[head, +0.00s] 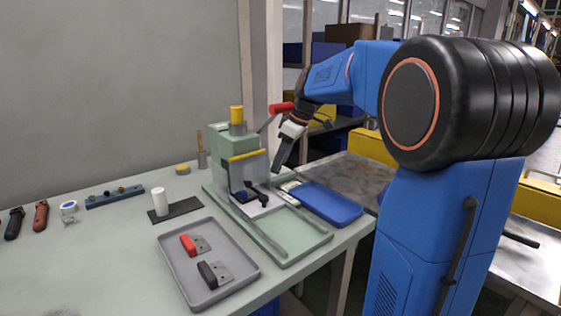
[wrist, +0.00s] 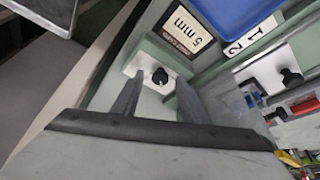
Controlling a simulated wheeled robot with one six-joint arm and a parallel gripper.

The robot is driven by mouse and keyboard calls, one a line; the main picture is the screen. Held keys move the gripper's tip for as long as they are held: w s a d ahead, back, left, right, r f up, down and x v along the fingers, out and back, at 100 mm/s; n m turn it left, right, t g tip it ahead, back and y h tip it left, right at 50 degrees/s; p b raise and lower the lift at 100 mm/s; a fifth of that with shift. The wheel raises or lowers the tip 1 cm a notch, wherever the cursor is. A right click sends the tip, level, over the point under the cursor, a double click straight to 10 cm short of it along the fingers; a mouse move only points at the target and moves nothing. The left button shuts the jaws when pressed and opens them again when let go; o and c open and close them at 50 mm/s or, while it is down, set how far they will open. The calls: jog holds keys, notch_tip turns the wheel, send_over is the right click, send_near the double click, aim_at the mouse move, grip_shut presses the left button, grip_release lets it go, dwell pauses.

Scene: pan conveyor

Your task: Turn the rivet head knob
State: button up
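A small black knob (wrist: 160,76) on a white plate shows in the wrist view, beside a label reading "5 mm". A second black knob (wrist: 290,78) sits to its right on another white plate, near labels 1 and 2. I cannot tell by marking which is the rivet head knob. My gripper (wrist: 158,95) is open, with one finger on each side of the first knob; contact is not clear. In the head view my gripper (head: 279,164) points down at the right side of the green press (head: 226,140). The knobs are not clearly visible there.
A blue tray (head: 334,205) lies right of the press, and a grey tray (head: 172,262) with red and black-handled parts stands in front. A red-handled lever (head: 281,108) sticks out near my arm. A white cylinder (head: 159,202) stands on a dark mat at left.

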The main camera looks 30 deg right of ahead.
grip_shut()
jog(key=shift+s+a+m+t+h, duration=0.1)
jog(key=shift+m+t+h, duration=0.2)
jog(key=shift+m, duration=0.8)
jog(key=shift+a+m+t+h, duration=0.1)
jog(key=shift+m+h, duration=0.3)
jog(key=shift+m, duration=0.7)
grip_release()
jog(key=shift+r, duration=0.1)
jog(key=v, duration=1.7)
